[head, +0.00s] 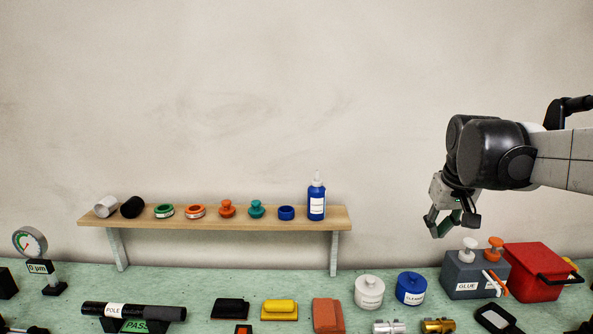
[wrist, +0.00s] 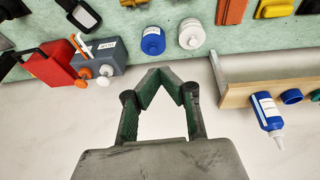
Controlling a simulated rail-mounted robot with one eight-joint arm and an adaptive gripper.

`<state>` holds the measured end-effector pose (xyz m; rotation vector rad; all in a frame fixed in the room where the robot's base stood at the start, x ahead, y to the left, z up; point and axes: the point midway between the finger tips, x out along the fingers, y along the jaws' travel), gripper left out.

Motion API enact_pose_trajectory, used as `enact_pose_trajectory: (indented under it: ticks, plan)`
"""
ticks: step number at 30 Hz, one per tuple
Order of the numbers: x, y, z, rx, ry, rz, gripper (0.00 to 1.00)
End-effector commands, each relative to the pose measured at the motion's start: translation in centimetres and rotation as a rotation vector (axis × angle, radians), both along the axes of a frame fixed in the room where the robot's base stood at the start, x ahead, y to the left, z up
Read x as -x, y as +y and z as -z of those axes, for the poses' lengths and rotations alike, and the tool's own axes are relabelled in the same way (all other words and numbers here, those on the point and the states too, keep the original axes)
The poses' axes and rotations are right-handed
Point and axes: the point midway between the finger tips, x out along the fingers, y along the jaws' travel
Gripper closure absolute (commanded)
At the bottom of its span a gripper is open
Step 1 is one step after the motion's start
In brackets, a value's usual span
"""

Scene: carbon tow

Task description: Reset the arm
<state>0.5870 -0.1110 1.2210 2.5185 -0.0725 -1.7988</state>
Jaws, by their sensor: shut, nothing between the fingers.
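My arm comes in from the right edge of the head view, raised in front of the bare wall. My gripper (head: 440,232) hangs from it, above the grey GLUE box (head: 465,276) and slightly to its left, apart from everything. In the wrist view my gripper (wrist: 158,70) shows its dark green fingers with the tips drawn together. Nothing is between them. The fingers touch no object in either view.
A wooden shelf (head: 230,217) with rolls, knobs and a blue bottle (head: 317,196) is on the left. On the green bench stand a red box (head: 535,272), white jar (head: 369,293), blue jar (head: 411,289) and labelled pole (head: 150,312). Wall space above is free.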

Motion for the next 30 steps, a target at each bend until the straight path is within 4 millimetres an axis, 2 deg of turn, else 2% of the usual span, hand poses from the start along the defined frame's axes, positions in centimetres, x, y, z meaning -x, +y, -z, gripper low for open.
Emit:
enact_pose_trajectory:
  ticks: [1, 11, 21, 25, 30]
  plan:
    - [1.5, 1.0, 0.3, 0.0, -0.016, -0.002, 1.0]
    - [9.7, 5.9, 2.5, -0.013, -0.121, -0.009, 1.0]
    - [17.8, 9.5, 7.3, -0.04, -0.227, -0.018, 1.0]
    - [19.9, 10.4, 9.2, -0.051, -0.26, -0.019, 1.0]
    - [21.5, 11.0, 10.7, -0.06, -0.285, -0.021, 1.0]
